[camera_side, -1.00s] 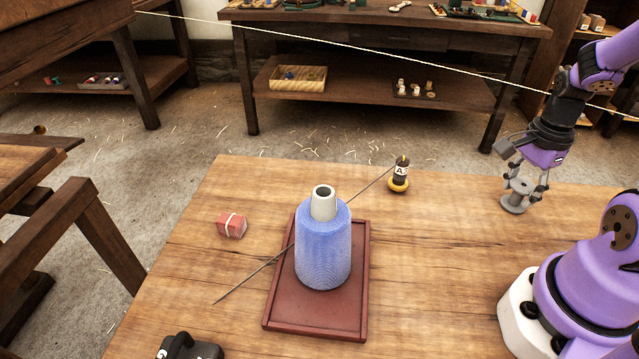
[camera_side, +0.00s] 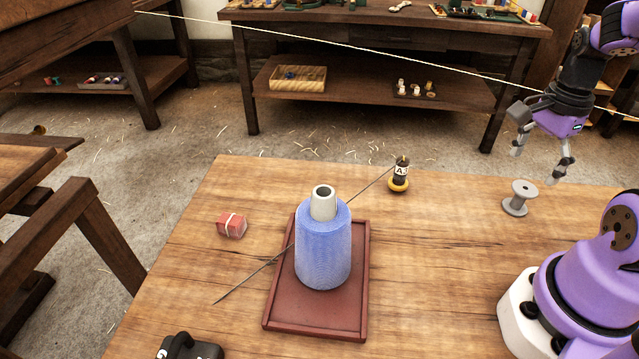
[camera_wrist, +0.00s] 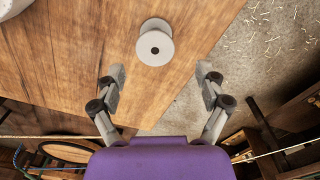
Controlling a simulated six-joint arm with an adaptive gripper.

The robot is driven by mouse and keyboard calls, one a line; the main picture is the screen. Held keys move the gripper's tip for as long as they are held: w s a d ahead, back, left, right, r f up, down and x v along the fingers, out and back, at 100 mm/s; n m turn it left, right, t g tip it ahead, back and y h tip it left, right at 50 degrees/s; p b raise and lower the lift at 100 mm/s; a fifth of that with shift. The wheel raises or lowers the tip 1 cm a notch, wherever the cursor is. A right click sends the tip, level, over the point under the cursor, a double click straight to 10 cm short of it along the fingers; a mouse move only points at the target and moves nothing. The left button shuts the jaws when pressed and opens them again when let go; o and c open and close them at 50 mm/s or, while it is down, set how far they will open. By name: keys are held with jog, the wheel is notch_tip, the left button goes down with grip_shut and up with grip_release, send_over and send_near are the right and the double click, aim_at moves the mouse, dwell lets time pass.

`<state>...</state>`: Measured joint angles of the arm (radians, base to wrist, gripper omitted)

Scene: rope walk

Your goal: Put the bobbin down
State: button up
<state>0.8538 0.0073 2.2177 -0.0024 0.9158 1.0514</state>
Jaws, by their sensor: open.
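The grey bobbin (camera_side: 519,198) stands upright on the wooden table near its far right corner. In the wrist view the bobbin (camera_wrist: 155,46) shows from above, with its round flange and dark centre hole. My gripper (camera_side: 539,166) is open and empty, raised above the bobbin and a little behind and to the right of it. In the wrist view my gripper's two fingers (camera_wrist: 160,76) are spread wide, with the bobbin beyond their tips and touching neither.
A blue thread cone (camera_side: 323,245) stands on a red-brown tray (camera_side: 313,318), with a thin rod beside it. A dark labelled bottle (camera_side: 400,174) with a yellow base stands at the table's far edge. A red block (camera_side: 232,226) lies left. The table around the bobbin is clear.

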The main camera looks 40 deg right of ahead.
aim_at(521, 186)
notch_tip(521, 186, up, 6)
jog(key=w+a+r+n+t, duration=0.1)
jog(key=w+a+n+t, duration=0.1)
jog(key=a+n, duration=0.7)
jog(key=w+a+r+n+t, duration=0.2)
jog(key=a+n+t, duration=0.1)
jog(key=a+n, duration=0.6)
jog(key=n, duration=0.3)
jog(key=shift+w+n+t, duration=0.25)
jog(key=shift+n+t, duration=0.05)
jog(key=shift+n, duration=0.1)
